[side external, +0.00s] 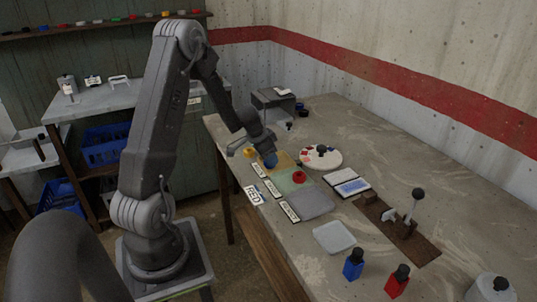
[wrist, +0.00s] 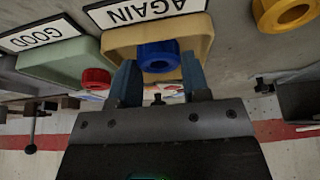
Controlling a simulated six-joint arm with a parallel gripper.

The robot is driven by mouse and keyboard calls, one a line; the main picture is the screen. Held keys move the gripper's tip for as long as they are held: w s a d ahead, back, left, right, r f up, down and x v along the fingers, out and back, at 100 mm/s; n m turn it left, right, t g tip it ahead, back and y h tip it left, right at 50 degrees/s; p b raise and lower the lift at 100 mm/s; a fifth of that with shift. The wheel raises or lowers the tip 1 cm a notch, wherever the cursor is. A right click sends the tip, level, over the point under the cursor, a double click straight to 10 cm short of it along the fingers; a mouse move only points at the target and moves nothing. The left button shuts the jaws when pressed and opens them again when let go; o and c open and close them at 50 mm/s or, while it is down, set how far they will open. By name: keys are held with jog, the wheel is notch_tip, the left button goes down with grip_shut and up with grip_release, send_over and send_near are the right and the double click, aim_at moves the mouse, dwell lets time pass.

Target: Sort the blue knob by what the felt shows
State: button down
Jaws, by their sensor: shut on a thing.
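My gripper (wrist: 160,80) is shut on the blue knob (wrist: 158,54), a ring-shaped piece with a hole. It is at the yellow tray (wrist: 114,40) behind the AGAIN label (wrist: 143,10); I cannot tell if it touches the tray floor. In the side view the blue knob (side external: 270,161) shows below my gripper (side external: 266,152). The green tray (side external: 289,184) beside it, by the GOOD label (wrist: 43,34), holds a red knob (side external: 299,177). A yellow knob (side external: 249,152) sits outside the trays. I cannot tell which thing is the felt.
A grey tray (side external: 312,205) lies past the green one. A white disc (side external: 330,163) with a dark knob, a blue-and-white pad (side external: 351,187) and a brown fixture (side external: 410,240) stand to the right.

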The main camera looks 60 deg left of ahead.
jog(key=shift+f, duration=0.25)
dwell(0.5)
jog(key=c, duration=0.5)
grip_release()
jog(key=shift+r, duration=4.05)
